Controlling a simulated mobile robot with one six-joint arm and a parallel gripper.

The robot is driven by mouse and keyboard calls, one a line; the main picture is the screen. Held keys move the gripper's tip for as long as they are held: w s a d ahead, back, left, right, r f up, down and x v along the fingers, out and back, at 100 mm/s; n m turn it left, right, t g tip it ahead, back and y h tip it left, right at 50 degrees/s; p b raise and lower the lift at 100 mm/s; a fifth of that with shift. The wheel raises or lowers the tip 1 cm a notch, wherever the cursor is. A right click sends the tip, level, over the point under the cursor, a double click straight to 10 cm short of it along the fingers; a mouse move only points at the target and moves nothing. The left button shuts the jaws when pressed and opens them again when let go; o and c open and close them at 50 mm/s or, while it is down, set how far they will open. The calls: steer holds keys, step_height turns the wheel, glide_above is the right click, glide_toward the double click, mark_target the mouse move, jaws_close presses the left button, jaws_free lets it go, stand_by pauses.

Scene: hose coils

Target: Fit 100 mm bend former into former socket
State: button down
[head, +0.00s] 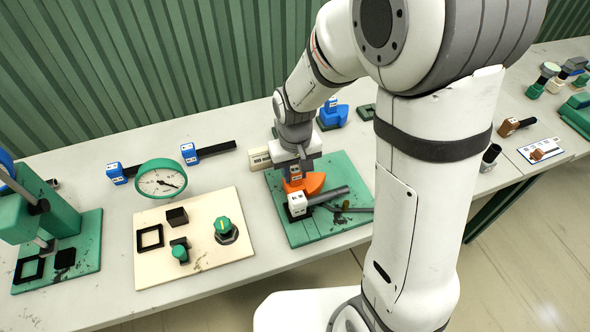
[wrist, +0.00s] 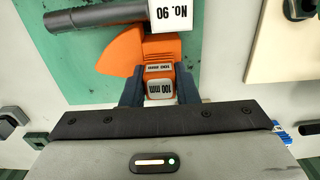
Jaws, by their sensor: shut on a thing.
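The orange 100 mm bend former (head: 313,183) has a curved body and a block with a "100 mm" label, readable in the wrist view (wrist: 159,87). My gripper (head: 294,177) is shut on that block, one dark finger on each side in the wrist view (wrist: 159,92). The former is over the green board (head: 330,165), close to a white block marked "No. 90" (wrist: 147,14) with a grey hose (wrist: 95,15). I cannot tell whether the former touches the board. No former socket shows clearly; the former and gripper cover that part of the board.
A cream panel (head: 150,270) with green knobs and a round gauge (head: 161,179) stands left of the green board. A blue former (head: 333,114) lies behind. Two blue-ended black bars (head: 210,150) lie at the back left.

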stand_by(0.4)
steer(key=c, duration=1)
jaws_free()
steer(key=shift+c, duration=0.2)
steer(key=shift+o, duration=0.4)
steer(key=shift+o, duration=0.8)
steer(key=shift+r, duration=0.1)
steer(key=shift+r+p, duration=1.7)
steer(key=shift+r, duration=0.5)
step_height(320, 180, up, 8)
steer(key=b, duration=0.1)
